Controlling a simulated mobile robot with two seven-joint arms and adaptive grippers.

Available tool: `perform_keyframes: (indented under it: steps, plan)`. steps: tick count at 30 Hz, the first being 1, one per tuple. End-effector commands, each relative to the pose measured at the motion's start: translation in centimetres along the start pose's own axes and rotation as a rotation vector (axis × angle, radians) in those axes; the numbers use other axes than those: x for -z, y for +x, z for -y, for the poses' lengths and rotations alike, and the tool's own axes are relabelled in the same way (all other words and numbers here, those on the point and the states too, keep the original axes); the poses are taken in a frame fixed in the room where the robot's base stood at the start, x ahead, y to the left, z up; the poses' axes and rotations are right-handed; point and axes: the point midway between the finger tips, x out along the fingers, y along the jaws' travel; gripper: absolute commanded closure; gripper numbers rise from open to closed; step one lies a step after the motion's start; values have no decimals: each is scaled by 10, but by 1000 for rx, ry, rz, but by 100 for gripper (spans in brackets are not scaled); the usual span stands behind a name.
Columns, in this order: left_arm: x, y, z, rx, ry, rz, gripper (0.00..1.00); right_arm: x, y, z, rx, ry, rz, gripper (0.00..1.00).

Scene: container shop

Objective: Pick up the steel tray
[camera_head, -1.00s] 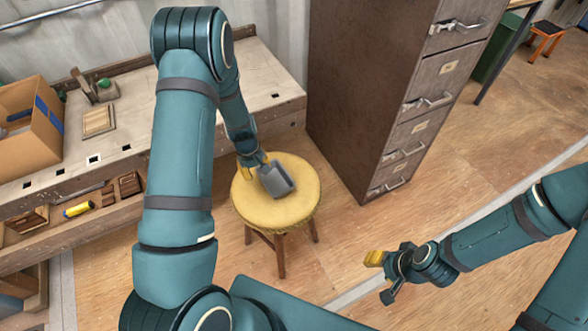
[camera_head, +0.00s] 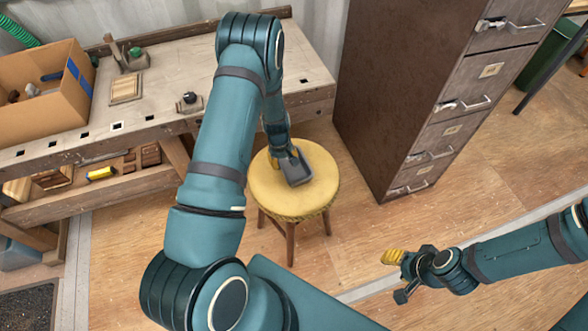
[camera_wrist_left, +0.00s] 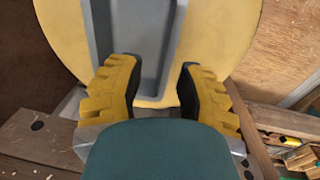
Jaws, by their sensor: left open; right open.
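The steel tray (camera_head: 297,170) is a small grey, shallow, rectangular tray lying on the round yellow seat of a stool (camera_head: 274,203). My left gripper (camera_head: 280,154) is at the tray's far-left end in the head view, partly hidden by my own arm. In the left wrist view, my left gripper (camera_wrist_left: 157,68) is open, with yellow, ridged fingers. The tray (camera_wrist_left: 145,35) reaches in between them; its right rim runs between the fingertips, and the left finger overlaps the tray. Contact cannot be told. My right gripper (camera_head: 394,274) is open and empty above the floor, away from the stool.
A wooden workbench (camera_head: 180,95) with a cardboard box (camera_head: 35,110) stands left and behind the stool. A tall brown filing cabinet (camera_head: 385,90) stands to its right. The floor (camera_head: 350,230) in front of the cabinet is clear.

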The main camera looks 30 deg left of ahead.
Motion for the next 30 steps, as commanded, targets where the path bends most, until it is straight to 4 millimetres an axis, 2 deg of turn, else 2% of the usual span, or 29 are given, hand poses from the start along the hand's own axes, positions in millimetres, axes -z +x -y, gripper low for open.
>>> perform_keyframes:
  steps: [10,19,22,30]
  plan:
    - [6,46,8,2,-1,2,64,2,14,-5,0,-1,-7,53]
    - [6,49,7,0,0,0,65,2,14,-5,0,-1,-8,53]
    - [6,49,7,0,-1,0,100,2,14,-5,0,-1,-8,53]
    - [6,49,7,1,-1,0,100,2,14,-5,0,-1,-8,53]
